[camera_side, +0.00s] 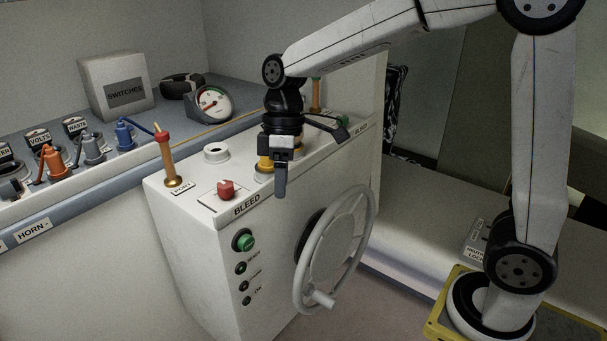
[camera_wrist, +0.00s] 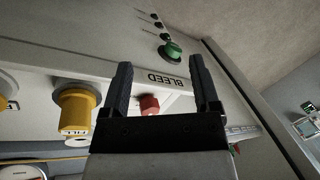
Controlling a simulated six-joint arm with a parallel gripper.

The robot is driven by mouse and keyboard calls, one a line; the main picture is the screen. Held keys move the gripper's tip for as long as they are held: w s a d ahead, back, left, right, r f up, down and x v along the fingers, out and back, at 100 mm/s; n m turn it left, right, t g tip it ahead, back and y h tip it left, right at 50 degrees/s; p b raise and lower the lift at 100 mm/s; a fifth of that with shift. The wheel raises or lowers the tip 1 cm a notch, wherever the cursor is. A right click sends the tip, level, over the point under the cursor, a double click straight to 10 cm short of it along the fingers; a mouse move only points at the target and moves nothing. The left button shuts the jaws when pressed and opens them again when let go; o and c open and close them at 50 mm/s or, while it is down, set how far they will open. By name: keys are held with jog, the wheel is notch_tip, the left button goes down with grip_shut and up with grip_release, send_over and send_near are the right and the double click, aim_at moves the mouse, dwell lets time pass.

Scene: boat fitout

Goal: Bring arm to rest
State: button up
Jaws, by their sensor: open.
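My gripper (camera_side: 308,160) is above the top of the white console (camera_side: 185,215), near its front edge, with its fingers pointing down and toward the front. In the wrist view my gripper (camera_wrist: 163,88) has its two dark fingers spread apart with nothing held between them. The red knob (camera_side: 226,189) stands on the console top by the BLEED label (camera_side: 247,204). In the wrist view the red knob (camera_wrist: 149,104) shows beyond the gap between the fingers, apart from them. A yellow fitting (camera_side: 264,164) is partly hidden behind my gripper.
A grey handwheel (camera_side: 366,232) sticks out from the console front, below and right of my gripper. A green button (camera_side: 243,240) is on the same face. A gauge (camera_side: 212,103) and switches box (camera_side: 117,86) sit behind.

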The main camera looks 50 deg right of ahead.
jog(key=s+d+f+m+t+h, duration=0.1)
jog(key=s+d+f+m+t, duration=0.1)
jog(key=f, duration=0.4)
jog(key=s+d+f+m+t+h, duration=0.1)
jog(key=s+d+f+m+t, duration=0.1)
jog(key=s+d+f+m, duration=0.2)
jog(key=shift+s+d+f+m+h, duration=0.3)
jog(key=shift+s+f+m, duration=0.5)
jog(key=shift+s+f, duration=0.7)
